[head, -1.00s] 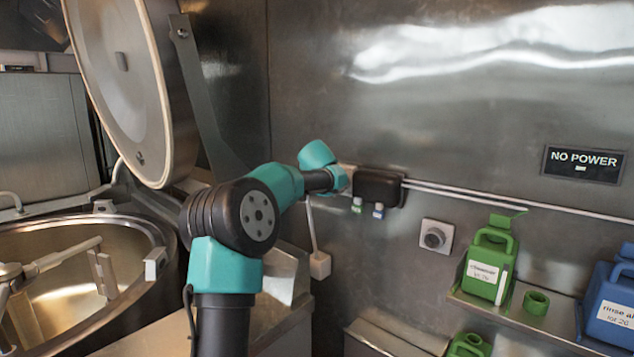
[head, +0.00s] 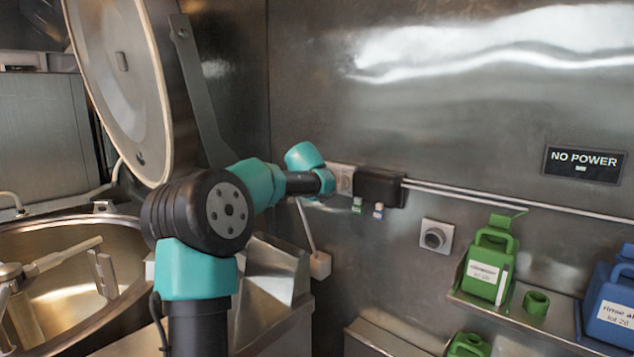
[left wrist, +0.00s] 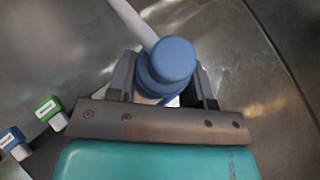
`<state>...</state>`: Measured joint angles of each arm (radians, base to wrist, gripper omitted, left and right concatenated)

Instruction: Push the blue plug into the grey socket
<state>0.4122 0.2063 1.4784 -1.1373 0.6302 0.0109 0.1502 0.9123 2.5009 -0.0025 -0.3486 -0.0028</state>
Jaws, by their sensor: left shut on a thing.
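The blue plug (left wrist: 172,62) is between the fingers of my left gripper (left wrist: 165,82) in the left wrist view, with a pale cable (left wrist: 133,22) running up and left from it. The gripper is shut on it. In the head view the plug is hidden behind my left arm, and the left gripper's fingers cannot be made out. A grey round socket (head: 434,237) on a square plate is on the wall, apart from my arm. A pale plate (head: 344,178) sits close beside my left wrist; I cannot tell whether the plug touches it. My right gripper is not in view.
A "NO POWER" sign (head: 583,165) hangs at right. Green (head: 487,265) and blue (head: 612,305) jugs stand on a shelf. An open kettle (head: 80,230) is at left.

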